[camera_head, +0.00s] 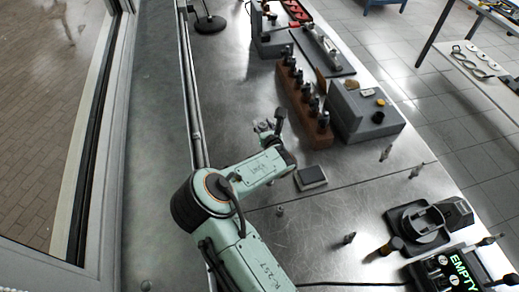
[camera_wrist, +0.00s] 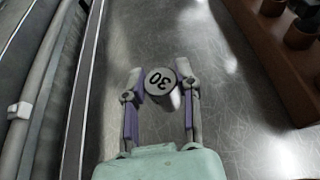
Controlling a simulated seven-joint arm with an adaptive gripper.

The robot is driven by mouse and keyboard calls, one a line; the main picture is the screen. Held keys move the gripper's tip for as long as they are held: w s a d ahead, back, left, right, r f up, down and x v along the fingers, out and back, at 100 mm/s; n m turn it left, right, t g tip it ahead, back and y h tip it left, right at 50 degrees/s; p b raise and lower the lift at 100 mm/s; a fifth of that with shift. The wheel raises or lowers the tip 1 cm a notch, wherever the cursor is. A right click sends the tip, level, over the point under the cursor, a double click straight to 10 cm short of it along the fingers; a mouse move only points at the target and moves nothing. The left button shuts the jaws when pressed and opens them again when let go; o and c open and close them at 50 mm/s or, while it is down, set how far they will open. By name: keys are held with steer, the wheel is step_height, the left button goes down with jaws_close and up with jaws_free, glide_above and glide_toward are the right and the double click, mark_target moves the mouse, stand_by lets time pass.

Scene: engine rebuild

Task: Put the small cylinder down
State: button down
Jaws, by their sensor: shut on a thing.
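The small cylinder (camera_wrist: 159,81) has a round pale grey top marked with a dark "30", upside down in the wrist view. My gripper (camera_wrist: 160,77) is shut on it, one finger against each side. The cylinder's lower part is hidden under its top, so I cannot tell whether it touches the metal bench. In the head view my gripper (camera_head: 263,127) is over the bench, left of the brown rack, and the cylinder is too small to make out clearly.
A small dark-topped box (camera_head: 311,176) lies below the rack. A rail (camera_head: 191,95) runs along the left. Bare bench (camera_head: 225,85) lies between the rail and the rack.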

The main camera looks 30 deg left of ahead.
mark_target(259, 150)
steer(key=f, duration=0.5)
steer(key=a+f, duration=0.1)
steer(key=f, duration=0.2)
steer(key=shift+s, duration=0.3)
steer(key=shift+f, duration=0.1)
steer(key=c, duration=0.8)
jaws_free()
steer(key=shift+f, duration=0.1)
